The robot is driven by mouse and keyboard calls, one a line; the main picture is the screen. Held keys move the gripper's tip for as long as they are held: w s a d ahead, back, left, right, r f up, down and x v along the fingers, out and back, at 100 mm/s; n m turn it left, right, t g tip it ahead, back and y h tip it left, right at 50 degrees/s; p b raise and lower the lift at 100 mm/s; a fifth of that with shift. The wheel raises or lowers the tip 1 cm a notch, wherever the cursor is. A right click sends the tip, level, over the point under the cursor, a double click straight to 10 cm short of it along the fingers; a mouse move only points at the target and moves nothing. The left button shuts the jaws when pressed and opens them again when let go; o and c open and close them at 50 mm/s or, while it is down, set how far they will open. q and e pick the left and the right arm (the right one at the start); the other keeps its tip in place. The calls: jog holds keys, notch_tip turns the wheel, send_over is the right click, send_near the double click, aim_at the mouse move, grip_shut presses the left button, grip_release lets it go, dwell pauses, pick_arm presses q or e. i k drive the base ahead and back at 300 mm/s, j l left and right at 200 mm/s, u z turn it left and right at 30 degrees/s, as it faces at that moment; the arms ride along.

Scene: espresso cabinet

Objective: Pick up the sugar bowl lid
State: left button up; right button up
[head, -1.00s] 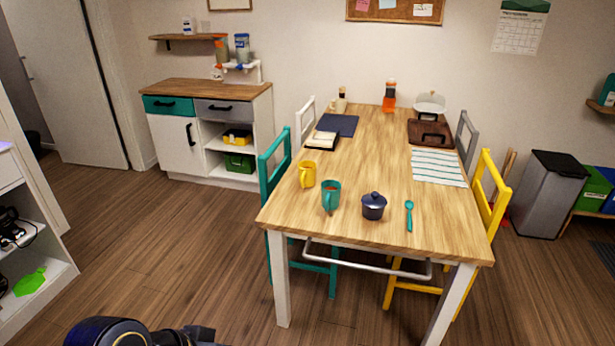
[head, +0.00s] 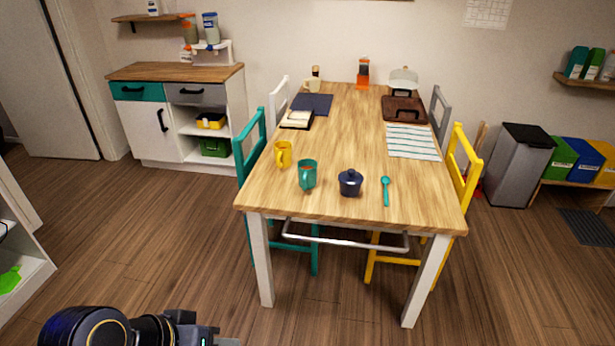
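The dark blue sugar bowl (head: 350,186) stands near the front edge of the wooden table, between the teal mug and the teal spoon. Its dark blue lid (head: 350,174), with a small round knob, sits on top of the bowl. My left arm shows at the bottom left, low and well short of the table; its fingertips are not clearly seen. My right gripper is not in view.
A teal mug (head: 307,174) stands left of the bowl, a yellow mug (head: 283,154) behind it. A teal spoon (head: 386,191) lies to the right. A teal chair (head: 250,150) and a yellow chair (head: 462,180) flank the table (head: 340,130). The floor in front is clear.

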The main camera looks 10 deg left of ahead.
aim_at(350, 177)
jog(key=u, duration=0.8)
jog(key=i+l+u, duration=0.15)
jog(key=l+u, duration=0.15)
jog(key=u, duration=0.15)
jog(key=i+l+u, duration=0.1)
jog(key=l+u, duration=0.25)
jog(key=u, duration=0.15)
jog(key=l+u, duration=0.6)
jog(key=l, duration=0.8)
jog(key=k+l+u, duration=0.2)
jog(key=l, duration=0.75)
jog(key=i, duration=0.1)
